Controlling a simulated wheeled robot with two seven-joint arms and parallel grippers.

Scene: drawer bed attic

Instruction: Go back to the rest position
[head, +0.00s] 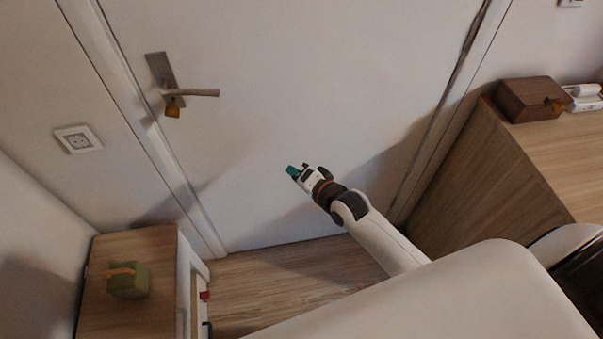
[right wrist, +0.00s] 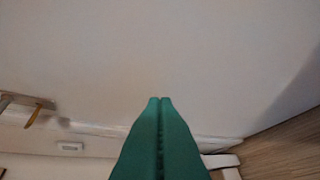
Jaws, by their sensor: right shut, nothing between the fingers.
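My right gripper (head: 292,171) is held out in front of the white door (head: 300,90) in the head view, with my right arm coming in from the lower right. Its teal fingers are together and hold nothing. In the right wrist view the shut teal fingers (right wrist: 160,102) point toward a plain pale surface. My left gripper is not in view.
The door has a metal handle (head: 190,92) with a brass-coloured piece hanging below it. A low wooden cabinet (head: 150,245) at lower left carries a green object (head: 128,281). A wooden dresser (head: 555,150) at right carries a brown box (head: 524,99). Wood floor shows between.

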